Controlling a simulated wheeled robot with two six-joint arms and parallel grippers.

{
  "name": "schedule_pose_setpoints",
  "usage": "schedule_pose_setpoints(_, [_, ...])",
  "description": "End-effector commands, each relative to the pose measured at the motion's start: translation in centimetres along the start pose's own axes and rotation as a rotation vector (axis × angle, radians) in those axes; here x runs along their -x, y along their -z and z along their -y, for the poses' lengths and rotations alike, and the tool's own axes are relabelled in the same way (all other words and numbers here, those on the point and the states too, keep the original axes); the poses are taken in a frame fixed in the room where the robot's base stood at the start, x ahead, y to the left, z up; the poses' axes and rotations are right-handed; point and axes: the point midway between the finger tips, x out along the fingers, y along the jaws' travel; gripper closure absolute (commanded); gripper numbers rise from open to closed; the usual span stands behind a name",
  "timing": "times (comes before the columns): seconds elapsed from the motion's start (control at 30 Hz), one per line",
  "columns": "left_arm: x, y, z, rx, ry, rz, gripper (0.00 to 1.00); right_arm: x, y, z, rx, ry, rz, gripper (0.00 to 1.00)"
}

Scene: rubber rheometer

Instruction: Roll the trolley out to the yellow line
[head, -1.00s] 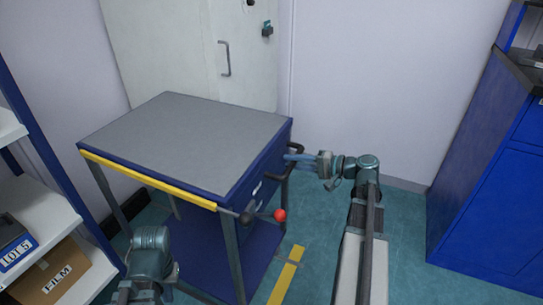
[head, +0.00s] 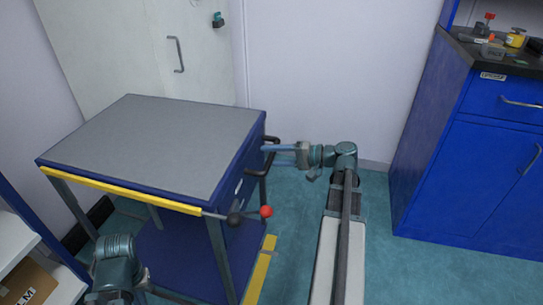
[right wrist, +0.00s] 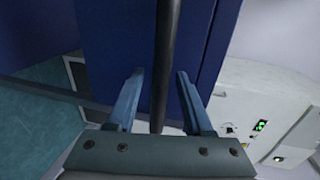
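The trolley (head: 160,140) has a grey top, a blue frame and a yellow front edge strip. It stands left of centre in the head view. Its dark handle (head: 264,165) is on the right side. My right gripper (head: 270,155) is at this handle with its two fingers spread. In the right wrist view the dark handle bar (right wrist: 167,60) runs between the open fingers (right wrist: 157,90), with gaps on both sides. The yellow line (head: 260,272) is on the floor right of the trolley's near leg. My left arm shows at bottom left; its fingers are out of view.
A lever with a red ball (head: 266,211) and dark knob sticks out from the trolley's near right corner. A blue cabinet (head: 470,160) stands at right and a white shelf (head: 22,245) at left.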

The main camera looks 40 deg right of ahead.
Motion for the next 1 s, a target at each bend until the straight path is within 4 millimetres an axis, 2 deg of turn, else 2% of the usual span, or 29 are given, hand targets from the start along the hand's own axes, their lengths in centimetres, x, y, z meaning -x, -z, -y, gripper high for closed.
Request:
schedule_pose_setpoints(0.37, [0.2, 0.0, 0.0, 0.0, 0.0, 0.0, 1.0, 0.5, 0.1, 0.1, 0.0, 0.001, -0.002, 0.45])
schedule_pose_setpoints(0.47, [0.5, 0.0, 0.0, 0.0, -0.001, 0.0, 1.0, 1.9, 0.1, 0.2, -0.001, 0.001, -0.004, 0.45])
schedule_pose_setpoints(0.8, [2.0, -0.1, 0.1, 0.001, -0.003, 0.0, 1.0, 9.2, 0.2, 0.2, -0.001, 0.001, -0.005, 0.45])
schedule_pose_setpoints(1.0, [2.6, -0.2, 0.2, 0.001, -0.005, 0.0, 1.0, 12.3, 0.1, 0.1, 0.0, 0.001, -0.003, 0.45])
